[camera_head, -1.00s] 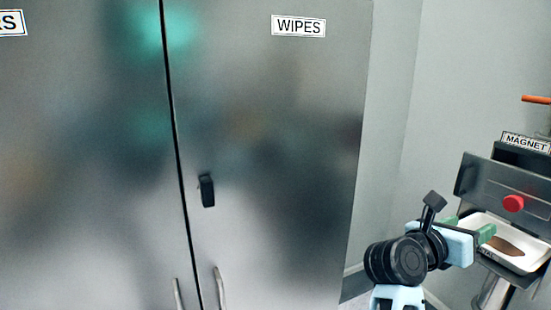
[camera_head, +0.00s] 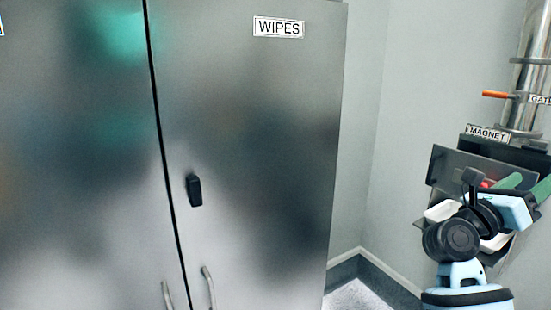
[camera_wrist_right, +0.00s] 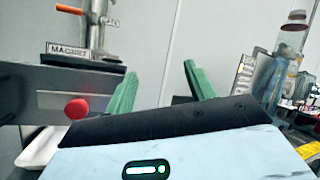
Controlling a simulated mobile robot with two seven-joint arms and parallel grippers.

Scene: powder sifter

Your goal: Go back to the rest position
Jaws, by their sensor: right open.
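My right gripper (camera_head: 530,183) shows at the right of the head view, its green fingers apart and pointing to the upper right. In the right wrist view the right gripper (camera_wrist_right: 161,70) has nothing between its fingers. The white tray (camera_head: 440,212) is below and behind my wrist, at the machine with the MAGNET label (camera_head: 487,132); my arm hides much of it. The tray's edge (camera_wrist_right: 40,148) also shows at the lower left of the wrist view. My left gripper is not in view.
A steel cabinet labelled WIPES (camera_head: 265,110) fills the left and middle. The machine's steel panel (camera_wrist_right: 95,88) with a red knob (camera_wrist_right: 76,109) is close on the left of the right gripper. An orange handle (camera_head: 496,94) sits above the MAGNET label. Bare floor (camera_head: 360,297) shows beside the cabinet.

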